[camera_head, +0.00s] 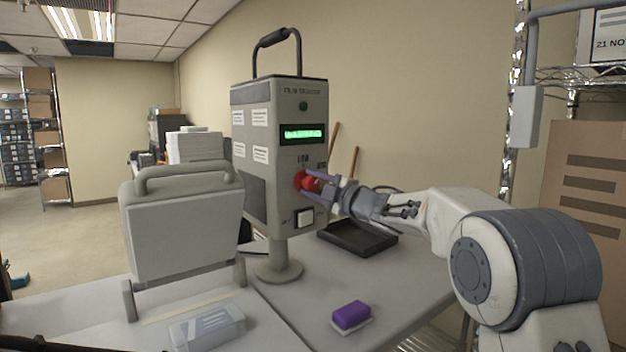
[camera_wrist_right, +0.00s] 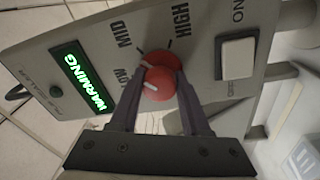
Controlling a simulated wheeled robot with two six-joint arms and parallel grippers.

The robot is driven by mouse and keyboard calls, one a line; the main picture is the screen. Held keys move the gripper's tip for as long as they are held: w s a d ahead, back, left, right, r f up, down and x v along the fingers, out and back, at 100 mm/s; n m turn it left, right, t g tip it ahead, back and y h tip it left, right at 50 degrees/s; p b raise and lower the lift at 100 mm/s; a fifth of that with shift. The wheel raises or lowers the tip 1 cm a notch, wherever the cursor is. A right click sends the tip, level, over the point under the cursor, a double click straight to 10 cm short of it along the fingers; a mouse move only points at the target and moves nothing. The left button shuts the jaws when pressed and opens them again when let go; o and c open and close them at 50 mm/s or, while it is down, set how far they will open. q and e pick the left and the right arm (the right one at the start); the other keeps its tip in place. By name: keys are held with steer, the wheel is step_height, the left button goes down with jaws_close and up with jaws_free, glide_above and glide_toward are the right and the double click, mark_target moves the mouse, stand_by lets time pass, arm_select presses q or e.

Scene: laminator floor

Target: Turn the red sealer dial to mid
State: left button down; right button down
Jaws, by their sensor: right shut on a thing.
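The red sealer dial (camera_head: 308,181) is on the front of the grey sealer box (camera_head: 262,200), below its green display. In the right wrist view the red dial (camera_wrist_right: 158,85) has the labels LOW, MID and HIGH around its upper side. My right gripper (camera_head: 322,184) is shut on the dial, with one dark finger on each side of it in the right wrist view. The fingers hide part of the dial, and I cannot tell for sure where its pointer stands. My left gripper is not in view.
The display (camera_wrist_right: 83,82) reads WARMING. A white ON/OFF switch (camera_head: 304,217) is just below the dial. A grey handled machine (camera_head: 185,225) stands left of the sealer. A purple block (camera_head: 351,315), a clear case (camera_head: 207,328) and a black tray (camera_head: 357,238) are on the table.

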steer(key=shift+r+m+p, duration=0.1)
steer(key=shift+m+p, duration=0.35)
steer(key=shift+m, duration=0.95)
steer(key=shift+d+t, duration=0.1)
steer(key=shift+t, duration=0.2)
steer(key=shift+c, duration=1.9)
jaws_free()
steer(key=b+v, duration=0.3)
steer(key=v, duration=0.7)
steer(key=shift+b, duration=0.3)
